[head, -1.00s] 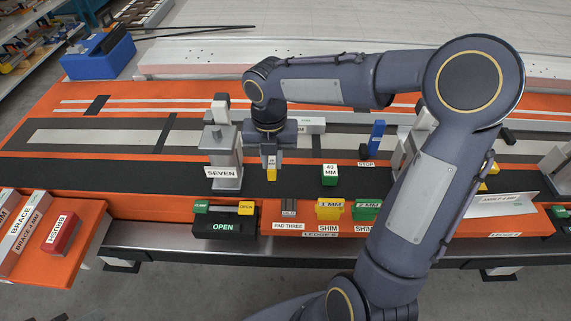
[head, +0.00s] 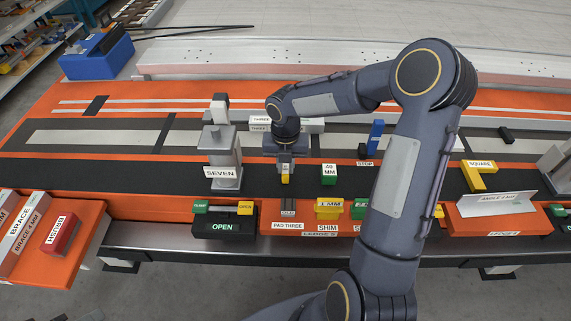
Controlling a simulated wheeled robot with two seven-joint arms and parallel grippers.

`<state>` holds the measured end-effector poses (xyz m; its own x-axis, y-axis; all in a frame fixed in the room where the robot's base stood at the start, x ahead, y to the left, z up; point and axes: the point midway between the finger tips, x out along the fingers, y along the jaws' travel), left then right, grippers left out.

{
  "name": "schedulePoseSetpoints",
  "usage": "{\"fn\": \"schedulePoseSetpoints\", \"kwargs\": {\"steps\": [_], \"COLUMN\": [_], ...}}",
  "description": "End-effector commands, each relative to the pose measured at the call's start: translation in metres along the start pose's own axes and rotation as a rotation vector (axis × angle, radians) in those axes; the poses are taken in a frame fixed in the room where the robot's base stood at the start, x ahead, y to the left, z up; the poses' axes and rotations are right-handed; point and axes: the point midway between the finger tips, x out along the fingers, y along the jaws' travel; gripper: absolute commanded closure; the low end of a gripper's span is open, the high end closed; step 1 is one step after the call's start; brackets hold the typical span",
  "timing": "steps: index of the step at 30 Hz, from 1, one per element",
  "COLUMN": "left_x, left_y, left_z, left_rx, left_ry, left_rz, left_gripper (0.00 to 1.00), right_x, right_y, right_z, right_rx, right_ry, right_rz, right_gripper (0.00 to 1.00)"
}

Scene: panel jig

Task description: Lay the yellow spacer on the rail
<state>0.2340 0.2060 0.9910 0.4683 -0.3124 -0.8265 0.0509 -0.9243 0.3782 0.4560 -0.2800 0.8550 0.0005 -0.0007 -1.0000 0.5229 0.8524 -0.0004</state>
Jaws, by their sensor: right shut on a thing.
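My right gripper (head: 285,171) points down above the orange bench, between the post labelled SEVEN (head: 223,160) and the green 40 MM block (head: 329,175). It is shut on the yellow spacer (head: 285,180), whose small lower end shows below the fingers. A long dark strip (head: 120,173) runs across the bench under it and looks like the rail. I cannot tell whether the spacer touches the strip. My left gripper is not in view.
The PAD THREE slot (head: 287,207) and a yellow 1 MM shim (head: 328,207) sit in front. A green and yellow OPEN box (head: 224,222) is at their left. A blue STOP post (head: 376,137) stands behind right. A yellow square (head: 480,175) lies further right.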

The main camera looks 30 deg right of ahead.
Motion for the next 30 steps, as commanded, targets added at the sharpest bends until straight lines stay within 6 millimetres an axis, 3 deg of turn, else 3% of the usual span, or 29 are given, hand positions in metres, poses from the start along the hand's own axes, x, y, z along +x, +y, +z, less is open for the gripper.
{"fn": "schedulePoseSetpoints", "kwargs": {"steps": [6,7,12,23,30], "left_x": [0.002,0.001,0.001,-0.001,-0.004], "left_y": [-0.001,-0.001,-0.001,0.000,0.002], "left_z": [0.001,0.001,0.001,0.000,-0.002], "left_rx": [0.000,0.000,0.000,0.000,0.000], "left_ry": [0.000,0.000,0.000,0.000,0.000], "left_rz": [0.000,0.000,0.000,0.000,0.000], "left_gripper": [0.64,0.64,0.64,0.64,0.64], "right_x": [0.004,0.003,0.003,-0.005,-0.051], "right_y": [0.000,0.000,0.000,0.000,0.001], "right_z": [0.000,0.000,0.000,0.000,0.001], "right_rx": [0.000,0.000,0.000,0.000,0.002], "right_ry": [0.000,0.000,0.000,-0.002,-0.005], "right_rz": [0.000,0.000,0.000,0.000,0.002], "right_gripper": [1.00,0.80,0.61,0.61,0.61]}}
